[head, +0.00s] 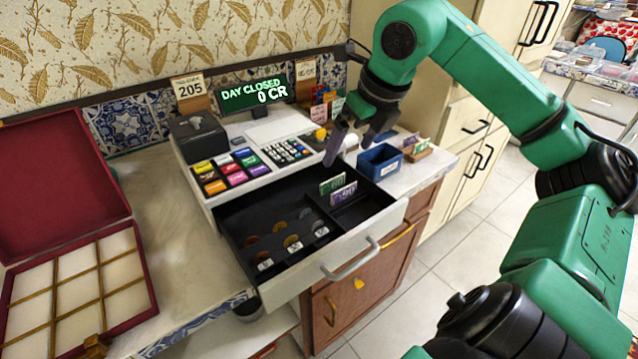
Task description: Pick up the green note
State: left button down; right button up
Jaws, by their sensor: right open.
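The green note (331,184) stands upright in the back right part of the open cash drawer (228,222). A purple note (343,194) stands just in front of it. My right gripper (353,150) is open and empty. It hangs above the drawer's back edge, over the register, with its fingers pointing down and a gap between it and the green note. My left gripper is not in view.
Coins lie in the drawer's left part. A blue bin (380,162) stands right of the register, near a small holder with more notes (416,147). A red case (75,285) lies open at the left. The display (254,94) reads "DAY CLOSED 0 CR".

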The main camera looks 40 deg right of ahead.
aim_at(334, 181)
jog(key=x, duration=0.5)
jog(key=shift+d+f+p, duration=0.1)
jog(key=shift+f+p, duration=0.3)
jog(key=p+x, duration=0.3)
jog(key=x, duration=0.2)
jog(key=shift+w+d+f, duration=0.1)
jog(key=shift+w+f, duration=0.1)
jog(key=shift+w, duration=0.1)
jog(key=shift+f, duration=0.15)
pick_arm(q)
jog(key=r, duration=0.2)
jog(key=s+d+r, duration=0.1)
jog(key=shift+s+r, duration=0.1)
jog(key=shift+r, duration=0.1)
pick_arm(e)
jog(key=c, duration=1)
jog(key=shift+c, duration=0.3)
